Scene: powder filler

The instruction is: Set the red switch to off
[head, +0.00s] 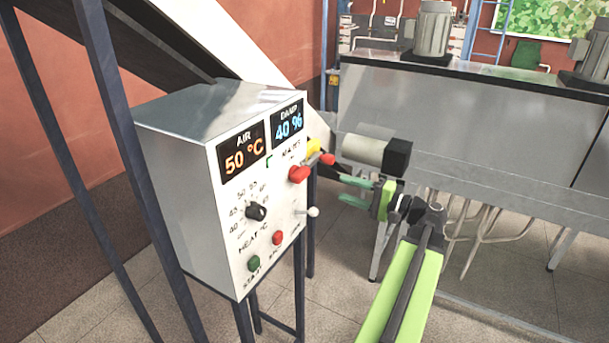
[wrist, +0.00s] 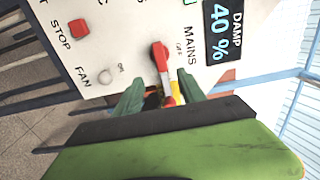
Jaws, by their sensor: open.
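The red switch (head: 299,174) is on the panel front under the MAINS label, beside yellow and red parts. In the wrist view its red handle (wrist: 161,58) points up toward the panel lettering, with an OFF mark just right of it. A yellow part and a second red tip show at its lower end. My gripper (head: 345,191) is open, to the right of the panel in the head view. In the wrist view its two green fingers (wrist: 160,84) stand either side of the lower end of the switch, apart from the red handle. Whether they touch the yellow part is unclear.
The grey control box (head: 180,135) also carries a black heat dial (head: 256,212), a red stop button (head: 278,238), a green start button (head: 254,263) and a white-knobbed fan toggle (head: 313,212). A motor (head: 365,150) sits just behind my gripper. Dark posts stand at left.

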